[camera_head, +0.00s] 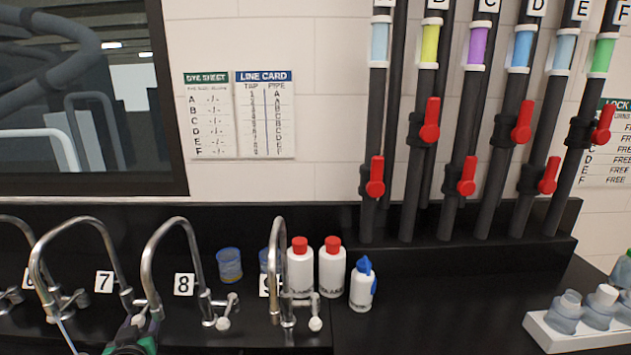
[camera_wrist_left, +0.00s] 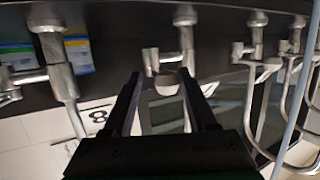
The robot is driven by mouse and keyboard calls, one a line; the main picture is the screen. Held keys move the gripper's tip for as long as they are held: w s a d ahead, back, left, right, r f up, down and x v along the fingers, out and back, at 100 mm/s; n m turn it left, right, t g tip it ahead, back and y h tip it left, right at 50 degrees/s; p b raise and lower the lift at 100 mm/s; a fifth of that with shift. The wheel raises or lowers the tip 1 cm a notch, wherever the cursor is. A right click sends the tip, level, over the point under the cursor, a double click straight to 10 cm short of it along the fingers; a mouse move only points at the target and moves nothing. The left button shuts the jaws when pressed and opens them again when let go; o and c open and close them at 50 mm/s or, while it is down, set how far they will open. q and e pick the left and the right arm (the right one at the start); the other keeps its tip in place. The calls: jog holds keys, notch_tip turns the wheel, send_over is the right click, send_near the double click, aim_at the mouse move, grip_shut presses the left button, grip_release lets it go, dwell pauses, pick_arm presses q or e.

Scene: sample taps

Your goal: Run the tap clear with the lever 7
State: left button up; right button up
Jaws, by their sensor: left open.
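Number plate 7 (camera_head: 104,282) is on the black back panel at the left, beside the curved metal tap 7 (camera_head: 82,221). Its lever 7 (camera_head: 140,318) is low at the tap's base, partly hidden by my gripper. My left gripper (camera_head: 135,330) is at the bottom edge, close to this lever. In the left wrist view my left gripper (camera_wrist_left: 160,76) is open, and the pale round end of lever 7 (camera_wrist_left: 166,84) shows between its fingers. I cannot tell whether they touch. A thin pale streak (camera_head: 66,336) runs down below the spout, possibly water. My right gripper is not in view.
Tap 8 (camera_head: 178,219) and tap 9 (camera_head: 279,222) stand to the right, with a blue-rimmed cup (camera_head: 230,265) between them. White bottles (camera_head: 332,270) stand behind tap 9. Dark pipes with red valves (camera_head: 375,180) rise at the right. The counter's middle right (camera_head: 440,310) is clear.

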pick_arm(q)
jog(key=shift+w+d+b, duration=0.15)
jog(key=shift+w+d, duration=0.2)
jog(key=shift+d, duration=0.4)
jog(key=shift+w+d+b, duration=0.15)
jog(key=shift+w+d, duration=0.15)
jog(key=shift+d, duration=0.45)
jog(key=shift+w+d+b, duration=0.15)
jog(key=shift+w+d, duration=0.2)
jog(key=shift+d, duration=0.4)
jog(key=shift+a, duration=0.1)
dwell(1.6)
jog(key=s+a, duration=0.1)
jog(key=a, duration=0.1)
jog(key=s+a+p, duration=0.1)
jog(key=a, duration=0.1)
jog(key=s+a, duration=0.1)
jog(key=a, duration=0.1)
jog(key=shift+a, duration=0.1)
jog(key=shift+w+d, duration=0.2)
jog(key=shift+d, duration=0.15)
jog(key=shift+s+d+r+p, duration=0.15)
jog(key=shift+s+p, duration=0.1)
jog(key=shift+p, duration=0.15)
jog(key=p+v, duration=0.2)
jog(key=v, duration=0.4)
jog(key=shift+s, duration=0.2)
